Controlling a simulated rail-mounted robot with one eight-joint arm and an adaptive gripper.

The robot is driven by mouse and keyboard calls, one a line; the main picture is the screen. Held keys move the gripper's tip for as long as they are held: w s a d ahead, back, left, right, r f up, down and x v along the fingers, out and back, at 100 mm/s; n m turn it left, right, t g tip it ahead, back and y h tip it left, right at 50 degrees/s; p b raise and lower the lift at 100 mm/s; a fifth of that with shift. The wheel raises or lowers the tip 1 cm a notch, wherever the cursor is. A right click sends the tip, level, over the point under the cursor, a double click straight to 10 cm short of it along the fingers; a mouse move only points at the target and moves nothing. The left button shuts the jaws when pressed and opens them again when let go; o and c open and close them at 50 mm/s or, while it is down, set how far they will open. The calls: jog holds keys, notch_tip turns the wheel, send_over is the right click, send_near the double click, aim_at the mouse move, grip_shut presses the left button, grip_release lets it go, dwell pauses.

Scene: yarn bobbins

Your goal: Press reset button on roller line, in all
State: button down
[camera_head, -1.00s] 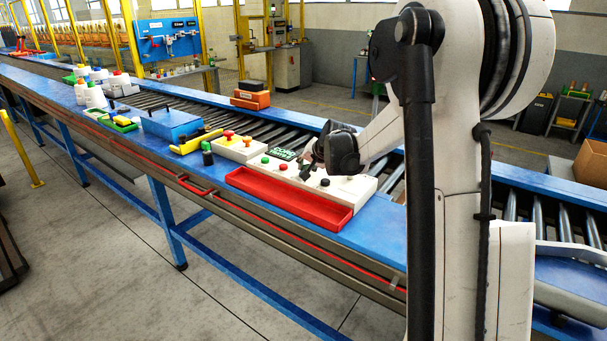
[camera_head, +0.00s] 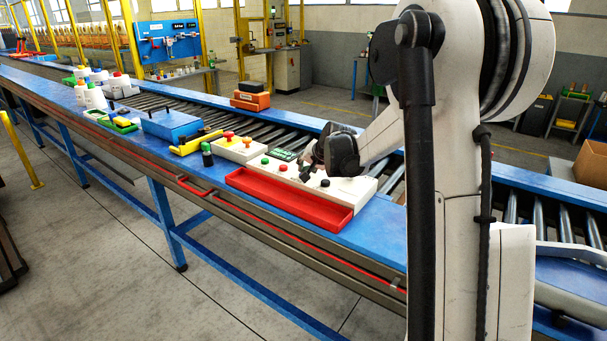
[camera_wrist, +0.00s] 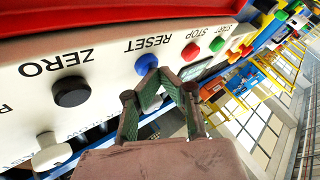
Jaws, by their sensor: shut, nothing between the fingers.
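The white control panel (camera_head: 345,186) lies on the blue side rail of the roller line. In the wrist view it carries a blue button (camera_wrist: 145,63) beside the word RESET, a black button (camera_wrist: 72,92) by ZERO, a red button (camera_wrist: 190,52) by STOP and a green button (camera_wrist: 216,45) by START. My gripper (camera_wrist: 160,72) is shut and empty. Its fingertips overlap the lower right edge of the blue button in the wrist view; I cannot tell whether they touch it. In the head view my gripper (camera_head: 306,174) is low over the panel, and the blue button is not clearly visible.
A red tray (camera_head: 290,200) lies along the panel's near side. Left of it are a second box with a red button (camera_head: 238,149), a dark bottle (camera_head: 207,155), a blue case (camera_head: 172,124) and white bottles (camera_head: 95,96). Orange and black boxes (camera_head: 250,101) sit across the rollers.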

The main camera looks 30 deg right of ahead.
jog(key=shift+r+p, duration=0.3)
jog(key=shift+r, duration=0.5)
jog(key=shift+r+p, duration=1.2)
jog(key=shift+r, duration=1.3)
